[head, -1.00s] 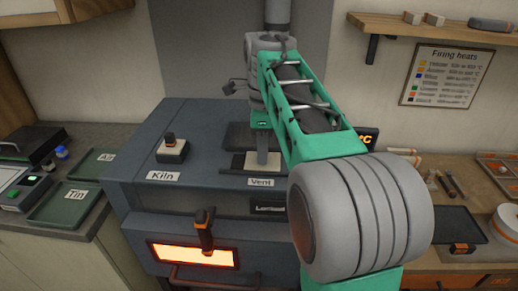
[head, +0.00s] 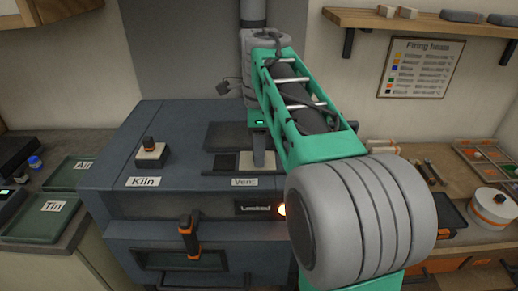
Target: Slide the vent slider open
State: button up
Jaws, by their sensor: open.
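The vent slider (head: 245,160) is a pale plate set in a dark track on top of the blue-grey kiln (head: 115,203), behind the label "Vent" (head: 244,182). A dark stretch of the track (head: 222,163) shows to the left of the plate. My gripper (head: 261,160) points down at the plate's right part, in front of it. The gripper is open, but the gap between its fingers does not show clearly. The fingers hide part of the slider, and I cannot tell whether they touch it.
A switch (head: 150,153) stands on the kiln's left side. The kiln door handle (head: 188,236) and a "Locked" display (head: 260,209) are on the front. Green trays (head: 48,220) lie at left. My arm covers the kiln's right side.

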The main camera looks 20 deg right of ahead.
notch_tip(320, 180, up, 8)
jog(key=shift+f+p, duration=0.1)
jog(key=shift+p, duration=0.5)
